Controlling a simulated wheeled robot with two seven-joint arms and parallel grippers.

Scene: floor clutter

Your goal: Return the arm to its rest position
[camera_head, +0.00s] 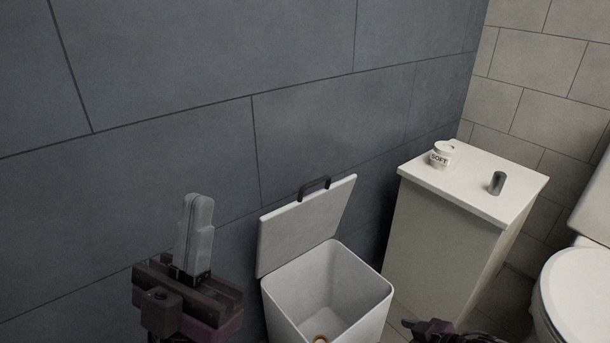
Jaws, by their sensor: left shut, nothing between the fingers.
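My left gripper (194,235) is at the lower left, pointing up, in front of the dark wall. Its fingers are together with nothing between them. It is to the left of the open white bin and apart from it. Part of my right arm (440,328) shows at the bottom edge, right of the bin; its fingers cannot be made out clearly.
A white bin (375,287) stands open against the wall, its lid (300,228) raised. A small brownish ring-like thing (320,339) lies inside. A white cabinet (440,240) bears a roll marked SOFT (440,158) and a grey cylinder (497,183). A toilet (580,290) is at the right.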

